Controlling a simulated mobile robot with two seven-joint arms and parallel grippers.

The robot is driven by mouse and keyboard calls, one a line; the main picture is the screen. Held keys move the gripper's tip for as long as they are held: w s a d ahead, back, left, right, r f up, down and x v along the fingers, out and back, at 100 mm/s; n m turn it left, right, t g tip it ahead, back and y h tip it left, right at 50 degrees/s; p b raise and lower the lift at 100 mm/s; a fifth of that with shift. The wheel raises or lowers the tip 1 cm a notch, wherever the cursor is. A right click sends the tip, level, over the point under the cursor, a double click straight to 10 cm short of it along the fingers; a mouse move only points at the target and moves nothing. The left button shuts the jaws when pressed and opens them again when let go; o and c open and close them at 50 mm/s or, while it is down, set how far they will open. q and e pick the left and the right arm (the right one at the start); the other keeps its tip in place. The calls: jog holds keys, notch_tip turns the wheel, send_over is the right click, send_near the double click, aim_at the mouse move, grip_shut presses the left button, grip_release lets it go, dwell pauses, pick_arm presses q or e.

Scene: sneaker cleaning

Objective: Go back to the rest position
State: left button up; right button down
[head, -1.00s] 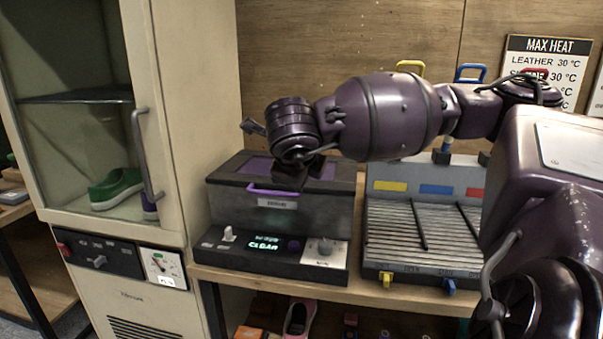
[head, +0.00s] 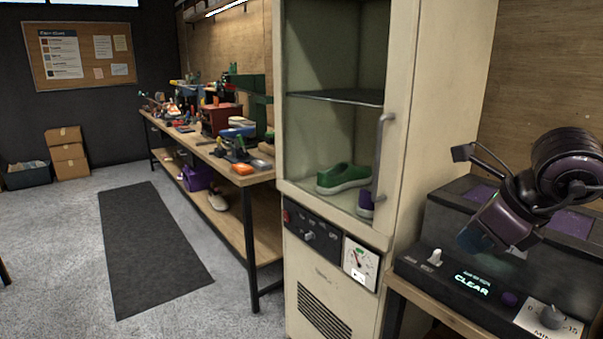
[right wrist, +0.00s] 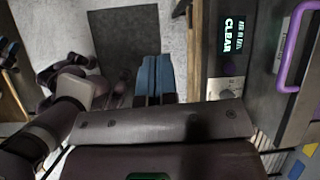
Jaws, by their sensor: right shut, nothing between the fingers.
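My right gripper (head: 470,240) is at the right of the head view, in front of the dark box-shaped machine (head: 437,218). Its blue fingers also show in the right wrist view (right wrist: 153,75), pressed together with nothing between them. They point down over the grey floor, beside the machine's panel, which reads CLEAR.
The cream cabinet (head: 440,110) stands left of the machine, with a green shoe (head: 343,178) behind its door. A cluttered workbench (head: 205,150) runs along the wall. A dark mat (head: 150,240) lies on open floor at left.

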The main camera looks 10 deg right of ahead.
jog(key=w+a+r+m+t+y+p, duration=0.1)
jog(key=a+m+y, duration=0.3)
jog(key=a+y, duration=0.65)
jog(key=d+f+m+t+h+p, duration=0.1)
jog(key=d+f+m+t+h, duration=0.35)
jog(key=f+m, duration=0.65)
jog(key=d+f+m+t+h+p, duration=0.2)
jog(key=d+f+m+t+h, duration=0.3)
jog(key=m, duration=0.9)
pick_arm(q)
jog(key=shift+t, duration=0.3)
notch_tip(320, 180, up, 6)
jog(key=shift+f+p, duration=0.25)
jog(key=shift+p, duration=0.95)
pick_arm(e)
jog(key=s+a+f+m+g+h, duration=0.1)
jog(key=s+a+f+m+g, duration=0.1)
jog(key=s+f+m, duration=0.4)
jog(key=s+a+f+m+g+h, duration=0.2)
jog(key=s+f+m, duration=0.4)
jog(key=s+f, duration=0.9)
jog(key=shift+s+f+m+g, duration=0.15)
jog(key=shift+s+m+g, duration=0.15)
jog(key=shift+s+g, duration=0.55)
